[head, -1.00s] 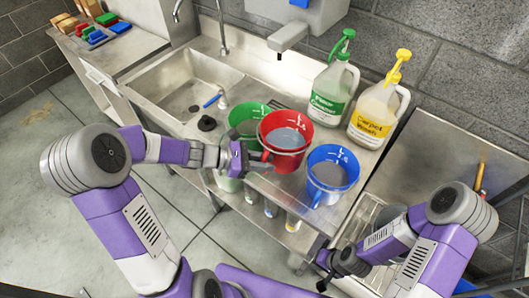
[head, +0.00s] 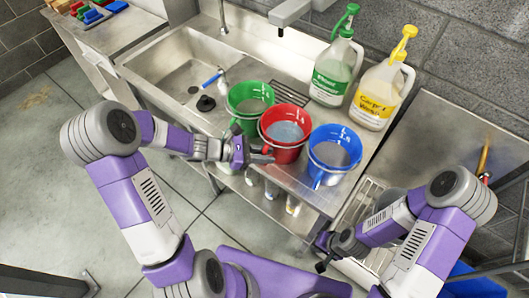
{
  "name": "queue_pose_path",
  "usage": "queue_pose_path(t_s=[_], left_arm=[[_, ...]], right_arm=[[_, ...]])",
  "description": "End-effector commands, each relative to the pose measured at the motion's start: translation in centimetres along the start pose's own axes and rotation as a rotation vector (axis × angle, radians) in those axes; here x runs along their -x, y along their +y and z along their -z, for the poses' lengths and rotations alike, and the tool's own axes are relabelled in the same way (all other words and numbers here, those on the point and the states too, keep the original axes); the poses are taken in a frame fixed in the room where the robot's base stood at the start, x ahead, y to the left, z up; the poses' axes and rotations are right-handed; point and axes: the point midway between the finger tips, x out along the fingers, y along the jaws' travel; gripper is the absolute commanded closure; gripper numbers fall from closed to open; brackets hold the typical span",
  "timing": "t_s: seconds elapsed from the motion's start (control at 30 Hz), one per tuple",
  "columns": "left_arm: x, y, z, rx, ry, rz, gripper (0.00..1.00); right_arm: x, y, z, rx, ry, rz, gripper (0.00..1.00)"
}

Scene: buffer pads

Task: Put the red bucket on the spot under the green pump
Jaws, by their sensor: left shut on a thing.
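The red bucket (head: 272,150), with greyish liquid inside, is between the green bucket (head: 243,124) and the blue bucket (head: 322,174) by the counter's front edge. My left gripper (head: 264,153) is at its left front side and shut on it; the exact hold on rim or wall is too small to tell. Whether its base touches the counter is hidden. The jug with the green pump (head: 346,20) stands at the back of the counter, behind the buckets. My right gripper (head: 326,252) is at the lower right, away from the buckets; its jaws are unclear.
A jug with a yellow pump (head: 380,97) stands right of the green-pump jug. The sink (head: 170,70) is at the left, with a black plug and a blue-handled brush by its edge.

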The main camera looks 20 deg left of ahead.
Motion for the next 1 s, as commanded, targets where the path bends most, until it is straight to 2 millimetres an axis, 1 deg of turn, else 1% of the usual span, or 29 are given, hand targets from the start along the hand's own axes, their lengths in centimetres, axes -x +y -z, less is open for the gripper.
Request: queue_pose_path(t_s=[0.07, 0.1, 0.23, 0.57, 0.67, 0.77, 1.0], left_arm=[[-0.1, 0.0, -0.1, -0.006, -0.007, 0.001, 1.0], [-0.1, 0.0, 0.2, 0.0, 0.0, 0.0, 0.73], [-0.1, 0.0, 0.1, 0.001, 0.0, 0.0, 0.53], [0.0, 0.1, 0.0, 0.0, -0.001, -0.002, 0.52], [0.3, 0.1, -0.2, -0.001, -0.001, -0.004, 0.52], [1.7, 0.2, -0.2, 0.0, 0.0, -0.006, 0.52], [7.0, 0.1, -0.2, 0.0, 0.001, -0.006, 0.52]], right_arm=[[-0.2, 0.1, 0.0, 0.0, 0.0, 0.0, 1.0], [-0.1, 0.1, 0.0, 0.0, 0.0, 0.0, 1.0], [-0.1, 0.1, 0.0, 0.0, 0.0, 0.0, 1.0], [-0.1, 0.0, 0.0, 0.0, 0.0, 0.0, 1.0], [0.2, -0.1, 0.0, 0.0, 0.0, 0.0, 1.0], [0.5, -0.2, 0.0, 0.0, 0.0, 0.0, 1.0], [1.4, -0.5, -0.1, 0.0, 0.0, 0.0, 1.0]])
